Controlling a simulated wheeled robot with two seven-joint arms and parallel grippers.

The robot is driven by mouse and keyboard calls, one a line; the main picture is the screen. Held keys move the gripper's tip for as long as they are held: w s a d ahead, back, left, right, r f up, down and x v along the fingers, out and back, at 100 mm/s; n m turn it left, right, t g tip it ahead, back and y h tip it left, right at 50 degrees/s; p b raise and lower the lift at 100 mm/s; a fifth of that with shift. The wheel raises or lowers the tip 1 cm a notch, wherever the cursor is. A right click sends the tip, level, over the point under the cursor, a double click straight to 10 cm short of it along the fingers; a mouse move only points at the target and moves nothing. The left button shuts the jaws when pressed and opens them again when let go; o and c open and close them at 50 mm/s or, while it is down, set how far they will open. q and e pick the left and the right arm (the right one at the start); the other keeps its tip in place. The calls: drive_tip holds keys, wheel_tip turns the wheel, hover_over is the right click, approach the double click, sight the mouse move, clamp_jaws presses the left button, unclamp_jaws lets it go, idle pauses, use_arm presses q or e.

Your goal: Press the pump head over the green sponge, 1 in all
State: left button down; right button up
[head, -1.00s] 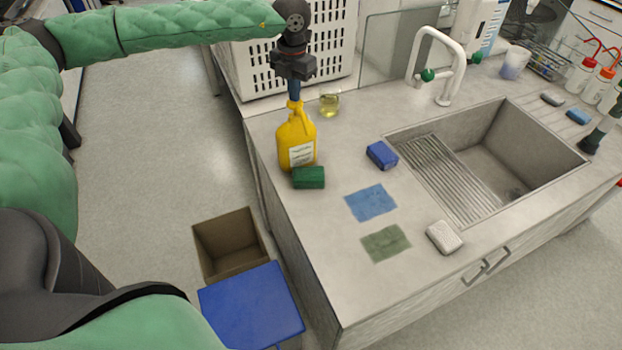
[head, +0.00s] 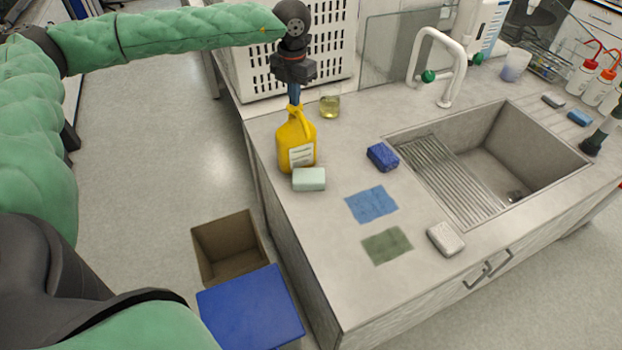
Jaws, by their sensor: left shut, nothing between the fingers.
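The yellow bottle (head: 297,143) with a white label stands upright near the counter's left edge. A pale mint sponge (head: 309,179) lies right in front of its base. My left gripper (head: 294,97) is shut and points straight down onto the top of the bottle. A narrow blue part shows between the gripper body and the bottle top. The pump head is mostly hidden there, so I cannot tell how far down it sits.
A dark blue sponge (head: 382,157), blue cloth (head: 371,204), green cloth (head: 386,245) and whitish sponge (head: 445,239) lie on the counter. A glass beaker (head: 330,104) stands behind the bottle. The sink (head: 490,160) is at right; a white crate (head: 340,45) is at the back.

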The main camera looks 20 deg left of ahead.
use_arm(q)
drive_tip(key=shift+r+p, duration=0.3)
drive_tip(key=shift+r, duration=0.9)
drive_tip(key=shift+r, duration=0.1)
wheel_tip(320, 180, up, 6)
drive_tip(key=shift+f, duration=0.1)
idle(0.5)
idle(0.4)
